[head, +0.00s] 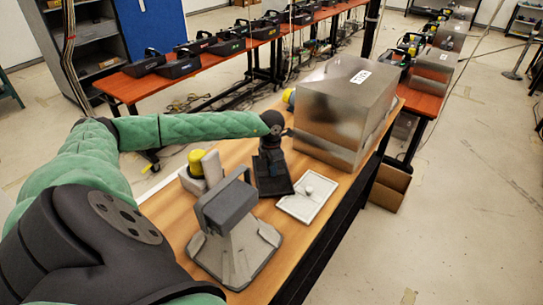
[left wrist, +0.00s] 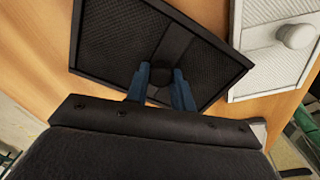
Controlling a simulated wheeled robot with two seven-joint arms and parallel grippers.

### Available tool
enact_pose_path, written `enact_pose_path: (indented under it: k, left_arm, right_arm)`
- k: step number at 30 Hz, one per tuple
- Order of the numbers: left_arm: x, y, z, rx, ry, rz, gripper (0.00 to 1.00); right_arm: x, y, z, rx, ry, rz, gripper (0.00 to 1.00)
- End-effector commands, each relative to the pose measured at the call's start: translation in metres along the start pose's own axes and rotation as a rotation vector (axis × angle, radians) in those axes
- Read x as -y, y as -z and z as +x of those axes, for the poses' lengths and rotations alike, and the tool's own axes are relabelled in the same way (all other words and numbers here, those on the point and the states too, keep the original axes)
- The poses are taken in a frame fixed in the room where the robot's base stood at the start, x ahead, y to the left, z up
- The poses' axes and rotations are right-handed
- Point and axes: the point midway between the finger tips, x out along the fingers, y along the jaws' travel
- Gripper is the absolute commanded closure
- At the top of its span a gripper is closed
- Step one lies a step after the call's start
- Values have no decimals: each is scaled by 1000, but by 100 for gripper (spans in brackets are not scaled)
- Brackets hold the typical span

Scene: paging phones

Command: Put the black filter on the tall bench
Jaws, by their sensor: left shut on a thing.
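The black filter (left wrist: 110,35) is a flat dark plate with a mesh face and a round knob. In the left wrist view the two blue fingers of my left gripper (left wrist: 159,82) are shut on the knob. In the head view the left gripper (head: 271,160) points down over the filter (head: 279,187), above the near wood-topped bench (head: 160,212). I cannot tell whether the filter touches the bench top or hangs just above it. The gripper and arm hide part of the filter. My right gripper is not in view.
A white filter (head: 307,196) with a knob lies just right of the black one; it also shows in the wrist view (left wrist: 265,72). A large metal box (head: 345,105), a grey stand (head: 232,235) and a yellow-topped block (head: 202,168) crowd the bench. Red-topped benches (head: 130,88) stand behind.

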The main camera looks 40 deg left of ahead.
Motion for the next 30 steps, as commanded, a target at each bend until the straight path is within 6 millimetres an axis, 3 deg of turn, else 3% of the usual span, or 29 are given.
enact_pose_path:
  k: [15, 16, 19, 30]
  left_arm:
    - [0, 0, 3, 1, -1, 0, 100]
    - [0, 0, 3, 1, -1, 0, 72]
    - [0, 0, 2, 1, -1, 0, 54]
    - [0, 0, 0, 1, -1, 0, 54]
  right_arm:
    - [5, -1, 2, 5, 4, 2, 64]
    - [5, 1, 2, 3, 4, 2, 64]
    - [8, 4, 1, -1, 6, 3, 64]
    - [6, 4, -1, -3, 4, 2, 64]
